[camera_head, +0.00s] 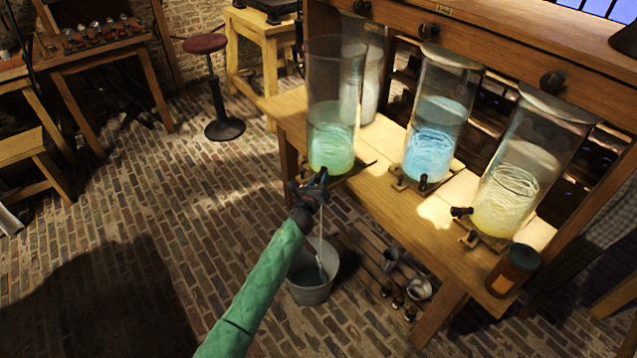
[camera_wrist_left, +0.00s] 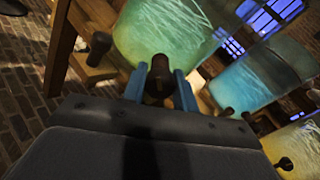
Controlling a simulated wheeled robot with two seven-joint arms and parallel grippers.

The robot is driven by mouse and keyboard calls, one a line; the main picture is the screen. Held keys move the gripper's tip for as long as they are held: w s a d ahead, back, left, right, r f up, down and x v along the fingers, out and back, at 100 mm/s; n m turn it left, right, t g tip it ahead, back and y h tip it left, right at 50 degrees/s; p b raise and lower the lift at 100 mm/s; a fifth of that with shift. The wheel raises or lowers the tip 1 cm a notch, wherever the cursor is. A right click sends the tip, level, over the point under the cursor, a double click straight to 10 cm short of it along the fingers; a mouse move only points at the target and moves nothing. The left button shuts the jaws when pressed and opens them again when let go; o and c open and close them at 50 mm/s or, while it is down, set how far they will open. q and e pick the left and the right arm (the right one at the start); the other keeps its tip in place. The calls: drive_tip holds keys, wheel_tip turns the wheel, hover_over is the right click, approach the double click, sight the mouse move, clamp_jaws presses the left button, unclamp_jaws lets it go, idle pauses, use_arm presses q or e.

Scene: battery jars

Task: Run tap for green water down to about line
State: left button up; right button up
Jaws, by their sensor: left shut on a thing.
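The glass jar of green water (camera_head: 331,147) stands upright on the wooden bench, filled to somewhat under half its height; its lower part also shows in the left wrist view (camera_wrist_left: 160,35). My left gripper (camera_head: 314,187) is at the base of this jar, shut on its dark tap. In the left wrist view the blue fingers sit on either side of the dark tap handle (camera_wrist_left: 158,78). A thin stream falls from the tap into a metal bucket (camera_head: 314,288) on the floor. I cannot make out a line on the jar. My right gripper is not in view.
A jar of blue water (camera_head: 430,140) and a jar of yellow water (camera_head: 505,195) stand to the right on the bench, each with a tap. A brown jar (camera_head: 513,268) stands at the bench's front corner. Small vessels (camera_head: 418,288) are below. The brick floor at left is open.

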use_arm(q)
drive_tip(key=shift+f+m, duration=0.1)
drive_tip(key=shift+m, duration=1.3)
drive_tip(key=m, duration=0.3)
drive_tip(key=shift+r+p, duration=0.2)
drive_tip(key=shift+p, duration=0.1)
drive_tip(key=shift+m, duration=0.5)
drive_tip(key=shift+f, duration=0.15)
